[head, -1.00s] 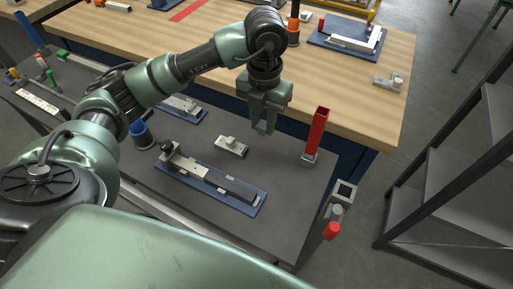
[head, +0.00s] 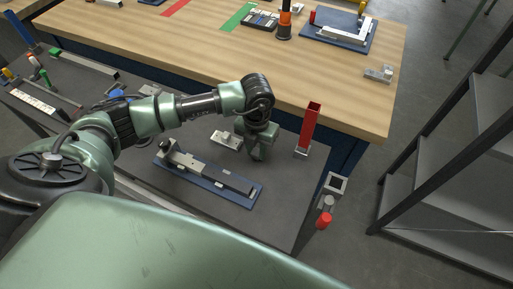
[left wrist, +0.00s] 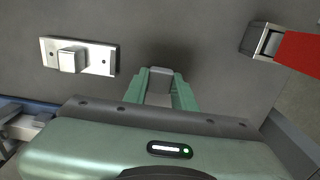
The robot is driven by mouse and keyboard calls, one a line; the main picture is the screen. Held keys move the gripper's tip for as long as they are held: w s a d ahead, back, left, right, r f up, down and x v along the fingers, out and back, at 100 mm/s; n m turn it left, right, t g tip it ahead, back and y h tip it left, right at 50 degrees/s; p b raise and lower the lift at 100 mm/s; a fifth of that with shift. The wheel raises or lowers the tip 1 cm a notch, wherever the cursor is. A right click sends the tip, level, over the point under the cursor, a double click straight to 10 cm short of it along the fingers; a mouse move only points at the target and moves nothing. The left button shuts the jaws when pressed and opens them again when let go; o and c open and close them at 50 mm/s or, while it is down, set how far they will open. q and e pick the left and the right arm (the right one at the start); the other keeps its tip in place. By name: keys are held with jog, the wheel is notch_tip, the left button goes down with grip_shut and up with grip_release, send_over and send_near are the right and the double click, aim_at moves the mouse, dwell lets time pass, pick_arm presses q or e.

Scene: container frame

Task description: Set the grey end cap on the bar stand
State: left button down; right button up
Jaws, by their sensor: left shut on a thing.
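My left gripper (head: 257,154) is low over the dark bench, between the white block on a plate and the red upright. In the left wrist view its green fingers (left wrist: 160,90) are shut on a small grey piece, which I take to be the grey end cap (left wrist: 160,88); the fingers hide much of it. The bar stand appears to be the blue-based fixture (head: 245,200) with a long grey bar, nearer to me and left of the gripper. The gripper is apart from it. My right gripper is not in view.
The white block on a plate (head: 226,140) lies just left of the gripper; it also shows in the left wrist view (left wrist: 103,58). A red upright (head: 310,125) in a metal foot stands to the right. A wooden table (head: 200,50) is behind; dark shelves (head: 450,190) stand at right.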

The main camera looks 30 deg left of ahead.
aim_at(256, 151)
pick_arm(q)
jog(key=c, duration=1.6)
grip_release()
jog(key=shift+f, duration=0.15)
jog(key=o, duration=0.5)
jog(key=shift+c, duration=0.2)
jog(key=shift+r, duration=0.4)
notch_tip(256, 151, up, 12)
jog(key=b, duration=0.3)
jog(key=shift+f, duration=0.15)
